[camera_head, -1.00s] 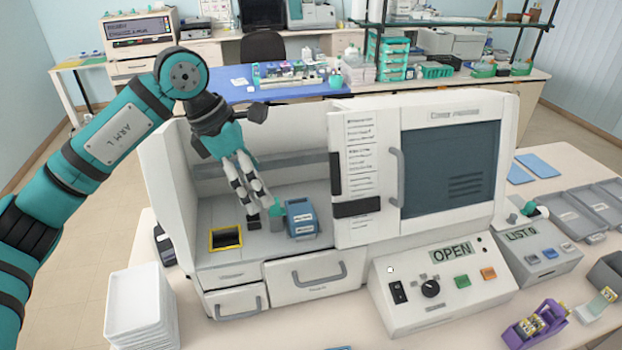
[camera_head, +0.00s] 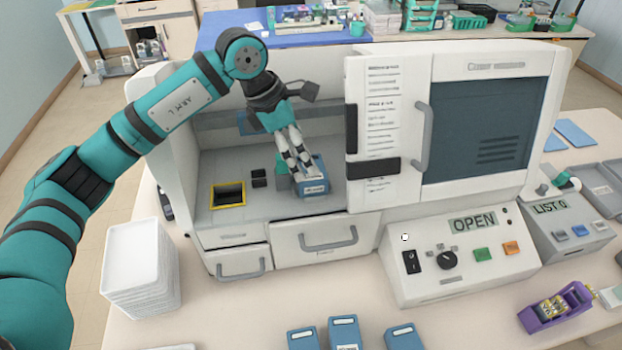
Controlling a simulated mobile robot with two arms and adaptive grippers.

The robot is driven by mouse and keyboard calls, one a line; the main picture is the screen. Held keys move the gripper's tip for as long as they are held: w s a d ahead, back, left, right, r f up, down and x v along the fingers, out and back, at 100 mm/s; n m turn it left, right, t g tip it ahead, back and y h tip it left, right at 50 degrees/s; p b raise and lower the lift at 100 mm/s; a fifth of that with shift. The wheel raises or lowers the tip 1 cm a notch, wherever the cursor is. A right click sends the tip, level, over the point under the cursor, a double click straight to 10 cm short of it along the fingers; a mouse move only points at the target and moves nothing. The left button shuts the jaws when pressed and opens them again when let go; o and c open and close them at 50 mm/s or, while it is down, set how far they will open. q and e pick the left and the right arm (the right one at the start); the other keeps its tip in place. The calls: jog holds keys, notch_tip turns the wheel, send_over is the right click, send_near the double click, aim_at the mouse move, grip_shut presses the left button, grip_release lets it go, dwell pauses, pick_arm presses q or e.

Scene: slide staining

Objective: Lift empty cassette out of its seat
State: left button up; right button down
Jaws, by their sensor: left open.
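A blue cassette (camera_head: 314,187) with a pale label sits inside the open left bay of the white machine (camera_head: 465,66). My left gripper (camera_head: 306,171) points down at the cassette with its fingers open. The fingertips are at its upper left part and cover some of it; I cannot tell whether they touch it. The cassette's seat is hidden under it. My right gripper is not in view.
A yellow-framed opening (camera_head: 228,208) and a small black block (camera_head: 259,178) are left of the cassette in the bay. The bay's left wall and the white front panel (camera_head: 377,190) flank the arm. White trays (camera_head: 140,270) are stacked front left. Several blue cassettes (camera_head: 345,333) stand in front.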

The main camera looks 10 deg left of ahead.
pick_arm(q)
jog(key=shift+d+f, duration=0.15)
jog(key=shift+f, duration=0.25)
jog(key=b+x, duration=0.1)
jog(key=x, duration=0.3)
jog(key=shift+s+d+f, duration=0.1)
jog(key=shift+s+d, duration=0.05)
jog(key=shift+d, duration=0.1)
jog(key=shift+d+f, duration=0.15)
jog(key=shift+f, duration=0.15)
jog(key=shift+r, duration=0.1)
jog(key=c, duration=1.2)
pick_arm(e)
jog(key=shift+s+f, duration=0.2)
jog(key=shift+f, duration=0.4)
